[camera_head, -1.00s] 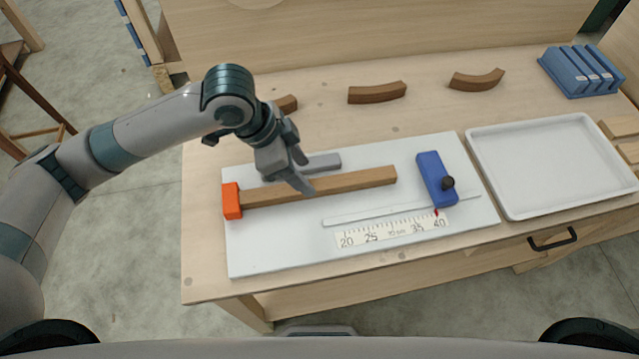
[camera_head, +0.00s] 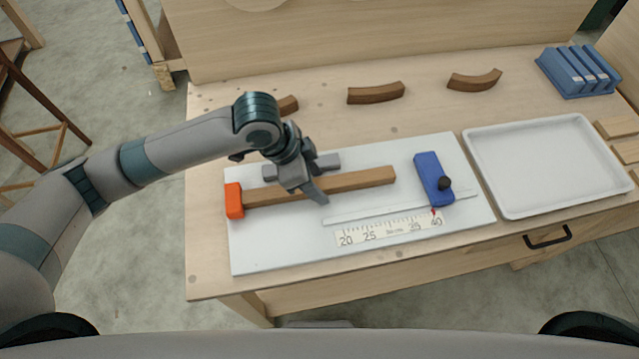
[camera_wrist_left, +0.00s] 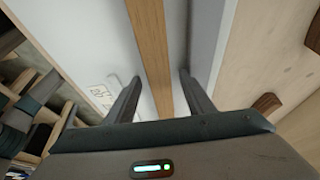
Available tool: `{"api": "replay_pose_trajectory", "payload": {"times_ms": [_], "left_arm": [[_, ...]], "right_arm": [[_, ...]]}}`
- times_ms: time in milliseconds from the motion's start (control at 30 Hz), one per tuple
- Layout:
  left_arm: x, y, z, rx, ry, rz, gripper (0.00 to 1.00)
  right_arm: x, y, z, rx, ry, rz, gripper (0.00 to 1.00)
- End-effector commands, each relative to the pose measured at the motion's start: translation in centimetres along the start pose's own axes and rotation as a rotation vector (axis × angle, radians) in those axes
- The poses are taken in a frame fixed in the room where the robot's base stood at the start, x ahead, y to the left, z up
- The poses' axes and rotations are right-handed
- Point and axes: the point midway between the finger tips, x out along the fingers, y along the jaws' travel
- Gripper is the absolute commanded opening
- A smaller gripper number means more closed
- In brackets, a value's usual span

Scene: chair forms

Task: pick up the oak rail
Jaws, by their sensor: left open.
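The oak rail (camera_head: 355,181) is a long brown bar lying on the white board (camera_head: 285,250). Its left end is at the orange stop block (camera_head: 234,200). My left gripper (camera_head: 312,192) is low over the rail, left of its middle, and hides part of it. In the left wrist view the rail (camera_wrist_left: 150,45) runs between the two spread fingers (camera_wrist_left: 158,88), with a gap on each side. My left gripper is open and holds nothing. My right gripper is not in view.
A grey bar (camera_head: 327,162) lies just behind the rail. A blue block with a black knob (camera_head: 430,175) and a printed scale (camera_head: 385,231) are on the board. A white tray (camera_head: 540,207) is at right. Curved brown pieces (camera_head: 376,93) and a blue rack (camera_head: 580,72) stand behind.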

Motion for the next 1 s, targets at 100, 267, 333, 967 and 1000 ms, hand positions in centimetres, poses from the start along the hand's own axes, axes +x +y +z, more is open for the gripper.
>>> {"api": "replay_pose_trajectory", "payload": {"times_ms": [100, 267, 333, 967, 1000], "left_arm": [[0.0, 0.0, 0.0, 0.000, 0.000, 0.000, 0.48], [0.0, 0.0, 0.0, 0.000, 0.000, 0.000, 0.46], [-0.1, 0.0, 0.0, 0.000, 0.000, 0.000, 0.29], [-1.4, -0.1, -0.7, 0.003, 0.004, -0.002, 0.00], [-1.8, -0.1, -0.8, 0.002, 0.003, -0.003, 0.00]], "right_arm": [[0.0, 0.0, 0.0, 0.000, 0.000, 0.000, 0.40], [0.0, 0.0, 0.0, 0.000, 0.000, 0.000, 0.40], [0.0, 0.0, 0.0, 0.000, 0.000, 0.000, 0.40], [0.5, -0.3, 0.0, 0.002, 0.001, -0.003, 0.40], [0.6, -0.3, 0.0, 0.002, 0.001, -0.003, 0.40]]}}
